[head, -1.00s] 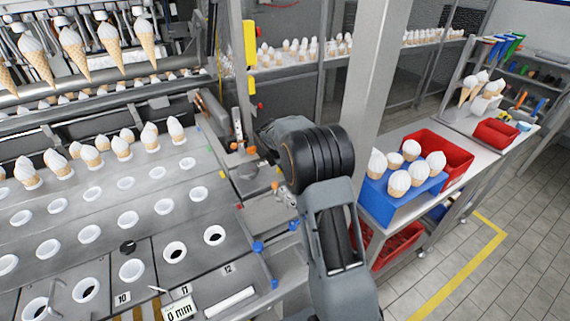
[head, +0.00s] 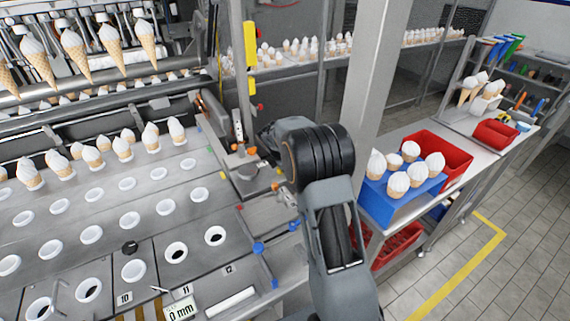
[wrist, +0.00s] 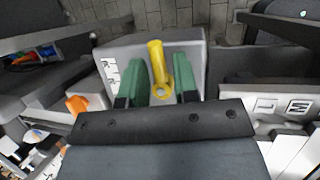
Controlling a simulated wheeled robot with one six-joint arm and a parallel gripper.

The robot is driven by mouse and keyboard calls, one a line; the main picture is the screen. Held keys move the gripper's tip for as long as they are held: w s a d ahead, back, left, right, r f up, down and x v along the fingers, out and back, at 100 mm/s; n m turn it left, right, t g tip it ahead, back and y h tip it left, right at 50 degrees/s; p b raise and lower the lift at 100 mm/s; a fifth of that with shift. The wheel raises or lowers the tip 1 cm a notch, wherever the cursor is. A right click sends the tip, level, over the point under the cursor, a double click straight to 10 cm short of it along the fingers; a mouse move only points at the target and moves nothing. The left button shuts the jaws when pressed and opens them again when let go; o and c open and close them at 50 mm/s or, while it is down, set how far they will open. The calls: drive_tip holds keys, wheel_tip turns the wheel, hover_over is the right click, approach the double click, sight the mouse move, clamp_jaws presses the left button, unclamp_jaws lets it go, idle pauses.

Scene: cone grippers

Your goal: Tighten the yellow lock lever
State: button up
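In the wrist view the yellow lock lever (wrist: 157,64) points up the picture, tilted slightly left, from a round yellow hub with a grey centre. It sits in front of a light grey block (wrist: 203,45). My gripper (wrist: 156,70) has its two green fingers apart, one on each side of the lever. A gap shows between the lever and each finger, so it is not gripped. In the head view I cannot make out the lever or the fingers; my arm covers much of that area.
An orange knob (wrist: 77,104) is left of the fingers in the wrist view. In the head view the machine deck (head: 110,215) with white cups lies left. A grey post (head: 375,75) and a blue cone holder (head: 400,205) stand right of my arm.

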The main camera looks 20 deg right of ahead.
drive_tip(key=shift+o, duration=1)
drive_tip(key=v, duration=1.4)
drive_tip(key=shift+b, duration=0.4)
drive_tip(key=shift+f, duration=0.1)
